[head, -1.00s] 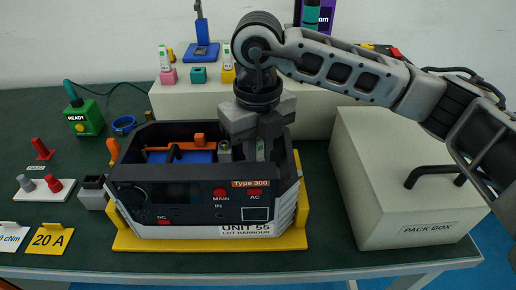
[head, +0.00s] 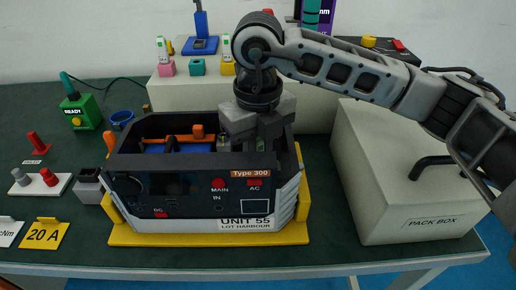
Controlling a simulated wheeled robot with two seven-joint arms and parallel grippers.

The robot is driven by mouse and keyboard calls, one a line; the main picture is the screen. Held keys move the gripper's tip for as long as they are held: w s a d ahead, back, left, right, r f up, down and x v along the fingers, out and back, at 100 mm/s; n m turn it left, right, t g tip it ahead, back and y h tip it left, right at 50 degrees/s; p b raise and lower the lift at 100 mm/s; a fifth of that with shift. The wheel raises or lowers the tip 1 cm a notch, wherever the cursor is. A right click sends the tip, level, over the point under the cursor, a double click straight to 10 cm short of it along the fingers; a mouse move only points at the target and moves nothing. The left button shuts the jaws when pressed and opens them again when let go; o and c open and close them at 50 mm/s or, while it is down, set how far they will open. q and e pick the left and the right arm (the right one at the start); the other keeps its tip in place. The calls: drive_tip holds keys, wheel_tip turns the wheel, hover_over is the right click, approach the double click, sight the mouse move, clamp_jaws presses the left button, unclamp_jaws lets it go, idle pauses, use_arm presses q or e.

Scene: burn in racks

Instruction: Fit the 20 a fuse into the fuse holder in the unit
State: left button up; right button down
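The unit (head: 205,190), an open-topped black and white box marked Type 300 and UNIT 55, stands on a yellow base. Inside I see a blue block (head: 170,148), orange parts (head: 222,138) and a small grey piece (head: 198,132). I cannot tell which part is the fuse holder. My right gripper (head: 250,138) points down into the right side of the unit. Its fingertips and anything between them are hidden, so I cannot tell its opening. A yellow 20 A card (head: 43,235) stands at the front left. My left gripper is out of view.
A white holder (head: 40,184) with grey and red pegs, a red part (head: 38,143) and a grey block (head: 89,186) are at left. A green READY box (head: 80,113) stands behind. The pack box (head: 400,175) is at right, a raised shelf (head: 185,97) behind.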

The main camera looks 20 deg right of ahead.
drive_tip(key=shift+f+b, duration=0.45)
drive_tip(key=shift+f, duration=0.15)
drive_tip(key=c, duration=1.3)
unclamp_jaws()
drive_tip(key=shift+r, duration=0.1)
